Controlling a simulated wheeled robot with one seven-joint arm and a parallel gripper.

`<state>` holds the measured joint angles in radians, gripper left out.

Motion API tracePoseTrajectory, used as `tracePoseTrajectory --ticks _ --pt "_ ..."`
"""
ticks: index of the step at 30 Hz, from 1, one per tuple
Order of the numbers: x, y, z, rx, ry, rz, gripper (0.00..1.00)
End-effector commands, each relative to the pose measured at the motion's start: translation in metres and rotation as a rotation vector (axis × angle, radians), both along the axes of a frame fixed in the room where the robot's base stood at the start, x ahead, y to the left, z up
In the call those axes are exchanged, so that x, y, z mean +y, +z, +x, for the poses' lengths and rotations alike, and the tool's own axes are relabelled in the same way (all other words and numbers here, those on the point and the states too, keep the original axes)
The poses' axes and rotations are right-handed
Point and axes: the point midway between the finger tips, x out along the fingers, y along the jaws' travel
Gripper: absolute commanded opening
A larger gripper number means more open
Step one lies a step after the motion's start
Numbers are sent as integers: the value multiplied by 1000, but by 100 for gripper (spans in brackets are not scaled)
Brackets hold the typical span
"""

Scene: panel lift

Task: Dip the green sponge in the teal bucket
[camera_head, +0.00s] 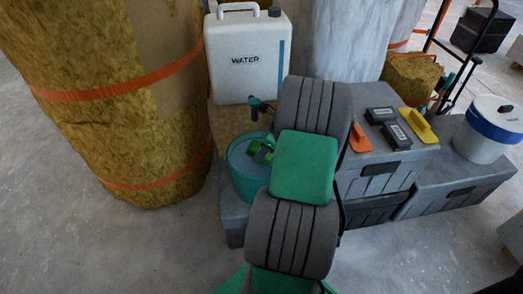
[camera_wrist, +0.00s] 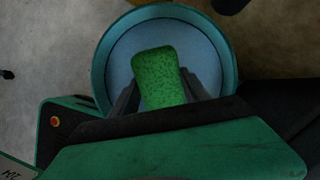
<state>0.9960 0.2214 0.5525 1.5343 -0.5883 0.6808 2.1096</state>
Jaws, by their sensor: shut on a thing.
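The teal bucket (camera_head: 239,177) stands on a low ledge, left of my arm in the head view. In the wrist view its round rim (camera_wrist: 104,77) surrounds a pale blue inside. The green sponge (camera_wrist: 160,76) is between the two dark fingers of my gripper (camera_wrist: 163,98), which is shut on it. The sponge is over the bucket's opening in the wrist view. In the head view the sponge (camera_head: 262,153) shows small at the bucket's opening, partly hidden by my arm. I cannot tell whether it touches the water.
A white water canister (camera_head: 246,60) stands behind the bucket. A large strapped insulation roll (camera_head: 125,110) is close on the left. Grey toolboxes (camera_head: 385,150) with an orange scraper (camera_head: 360,137) and a yellow float (camera_head: 418,127) are on the right. A white pot (camera_head: 492,130) stands farther right.

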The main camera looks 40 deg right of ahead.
Motion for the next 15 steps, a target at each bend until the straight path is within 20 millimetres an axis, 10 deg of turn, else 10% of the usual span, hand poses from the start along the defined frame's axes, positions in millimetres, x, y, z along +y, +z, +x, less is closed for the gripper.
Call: tracePoseTrajectory --ticks 15 --pt "0 42 0 0 0 0 22"
